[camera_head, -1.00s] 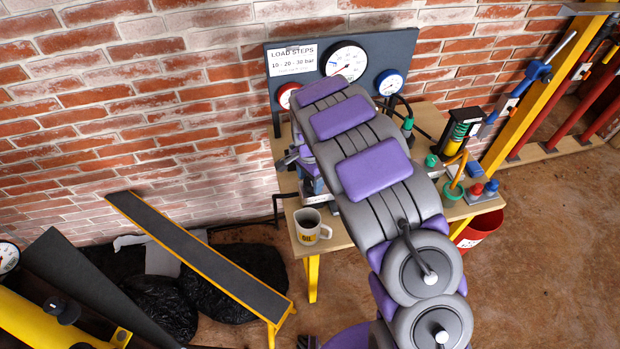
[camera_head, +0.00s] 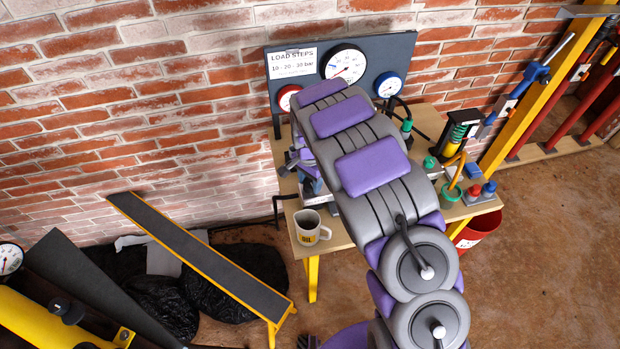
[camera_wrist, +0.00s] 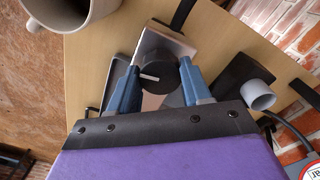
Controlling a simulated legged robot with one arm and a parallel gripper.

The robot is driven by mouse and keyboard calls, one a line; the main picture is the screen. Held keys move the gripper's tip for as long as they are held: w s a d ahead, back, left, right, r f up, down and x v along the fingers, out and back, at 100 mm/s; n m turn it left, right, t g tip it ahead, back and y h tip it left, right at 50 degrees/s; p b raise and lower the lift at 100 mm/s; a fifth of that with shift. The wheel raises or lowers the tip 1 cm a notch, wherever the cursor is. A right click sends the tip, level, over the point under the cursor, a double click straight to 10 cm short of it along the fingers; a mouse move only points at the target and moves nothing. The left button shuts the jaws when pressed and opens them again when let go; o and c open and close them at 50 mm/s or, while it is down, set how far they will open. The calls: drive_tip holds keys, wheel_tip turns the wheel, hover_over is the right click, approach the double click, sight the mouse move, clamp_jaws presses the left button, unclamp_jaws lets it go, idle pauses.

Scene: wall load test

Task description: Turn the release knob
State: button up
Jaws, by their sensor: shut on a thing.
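The release knob (camera_wrist: 165,74) is a dark round knob with a white pointer line, in the middle of the wrist view. It sits at a light metal block (camera_wrist: 160,42) on the wooden bench. My gripper (camera_wrist: 158,68) has a blue finger on each side of the knob and is shut on it. The white line points left in the wrist view. In the head view my arm covers the knob, and only part of my gripper shows at the arm's left side.
A mug (camera_head: 308,228) stands at the bench's (camera_head: 340,235) front left corner, close to my gripper in the wrist view (camera_wrist: 70,12). A gauge panel (camera_head: 400,50) stands behind. A grey pipe end (camera_wrist: 258,95) lies right of my gripper. A ramp (camera_head: 200,255) stands left.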

sight(310, 183)
drive_tip(key=n+p, duration=0.2)
drive_tip(key=n, duration=0.1)
drive_tip(key=n+p, duration=0.1)
drive_tip(key=shift+r+n, duration=0.25)
drive_tip(key=shift+n, duration=0.05)
drive_tip(key=n+p, duration=0.2)
drive_tip(key=n, duration=0.1)
drive_tip(key=shift+w+n+p, duration=0.1)
drive_tip(key=shift+n+p, duration=0.2)
drive_tip(key=n+p, duration=0.2)
drive_tip(key=n, duration=0.1)
drive_tip(key=shift+n, duration=0.3)
drive_tip(key=shift+n+p, duration=0.85)
drive_tip(key=shift+n, duration=1.35)
drive_tip(key=shift+w+f, duration=0.1)
drive_tip(key=o, duration=1.1)
drive_tip(key=shift+f, duration=0.1)
drive_tip(key=shift+c, duration=0.2)
wheel_tip(310, 183, up, 17)
drive_tip(key=p, duration=0.1)
drive_tip(key=shift+s, duration=0.2)
drive_tip(key=shift+a, duration=0.1)
